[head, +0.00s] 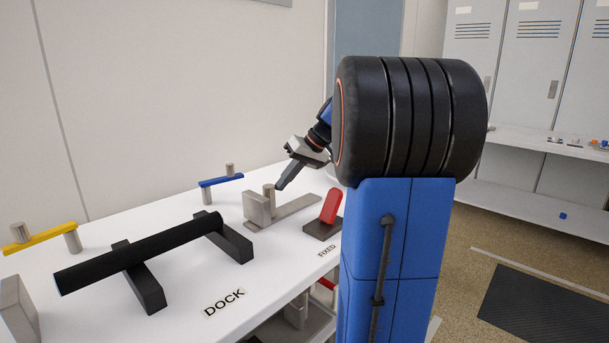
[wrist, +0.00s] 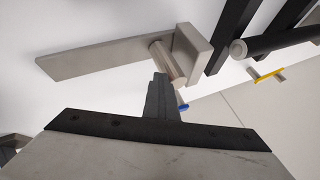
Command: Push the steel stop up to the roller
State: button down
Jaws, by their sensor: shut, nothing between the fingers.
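The steel stop (head: 257,209) stands on the white table, with an upright plate at its left end, a round post beside that and a long flat tail running right. It also shows in the wrist view (wrist: 105,53). The black roller (head: 145,251) lies across two black cradles left of the stop. In the wrist view its grey end pin (wrist: 238,48) faces the upright plate, with a gap between. My gripper (head: 280,187) is shut and empty, pointing down just right of the post. The fingertips (wrist: 159,77) look close to the post; I cannot tell whether they touch.
A red lever on a dark base (head: 330,208) stands right of the stop, by the FIXED label. A blue bar (head: 221,181) with pegs lies behind, and a yellow bar (head: 40,237) at the left. A grey block (head: 17,310) stands front left. The table is clear around the DOCK label.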

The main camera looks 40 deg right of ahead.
aim_at(263, 203)
jog(key=s+a, duration=0.1)
jog(key=a, duration=1.5)
jog(key=shift+s, duration=0.1)
